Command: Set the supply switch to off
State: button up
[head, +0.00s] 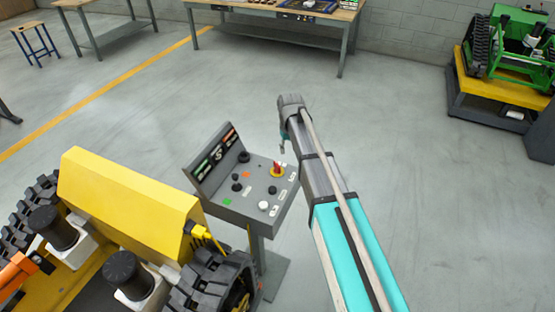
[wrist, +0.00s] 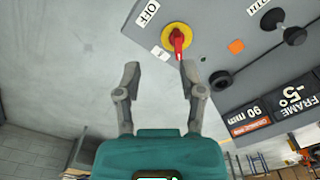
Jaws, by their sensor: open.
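The supply switch (wrist: 178,40) is a red handle on a yellow round plate on a grey control panel. A white OFF label (wrist: 147,13) lies beside it in the wrist view, and another small white label sits below the plate, its text unreadable. In the head view the switch (head: 277,169) shows near the panel's right edge. My gripper (wrist: 157,75) is open and empty, its fingers pointing towards the panel. The red handle is beyond the right fingertip, apart from it as far as I can tell. In the head view my gripper (head: 282,146) is small and partly hidden by my arm.
The control panel (head: 230,199) stands on a post, with black knobs, an orange button (wrist: 236,47) and a display (wrist: 270,107) reading frame -5°. A yellow tracked carrier (head: 130,200) stands close on the left. A green tracked machine (head: 515,50) is far right. The floor to the right is clear.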

jog(key=r+n, duration=0.1)
jog(key=r, duration=0.1)
send_over(277, 164)
jog(key=shift+f+p, duration=0.25)
jog(key=shift+p, duration=0.15)
jog(key=shift+f, duration=0.25)
notch_tip(277, 164, down, 13)
jog(key=b, duration=1.3)
jog(key=shift+f+b, duration=0.15)
jog(key=shift+b, duration=0.25)
grip_shut()
